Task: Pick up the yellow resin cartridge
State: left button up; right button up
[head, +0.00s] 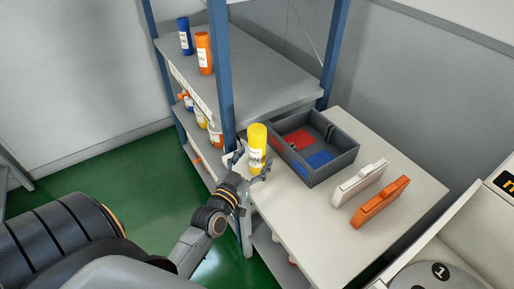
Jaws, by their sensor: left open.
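The yellow resin cartridge (257,141) stands upright near the left edge of the pale table (301,241), next to a dark grey bin. It is a yellow cylinder with a white label. My left gripper (251,168) is open at the cartridge's lower part, with one finger to its left and the other to its lower right. Whether the fingers touch it cannot be told. My right gripper is not in view.
The dark grey divided bin (346,158) has red and blue areas inside. A white case (360,183) and an orange case (380,201) stand to its right. A blue-post shelf rack (227,75) holds blue and orange cartridges (204,54) behind.

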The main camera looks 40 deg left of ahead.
pick_arm(q)
jog(key=shift+w+a, duration=0.15)
jog(key=shift+w, duration=1.05)
jog(key=c, duration=1.3)
grip_shut()
jog(key=shift+r, duration=0.1)
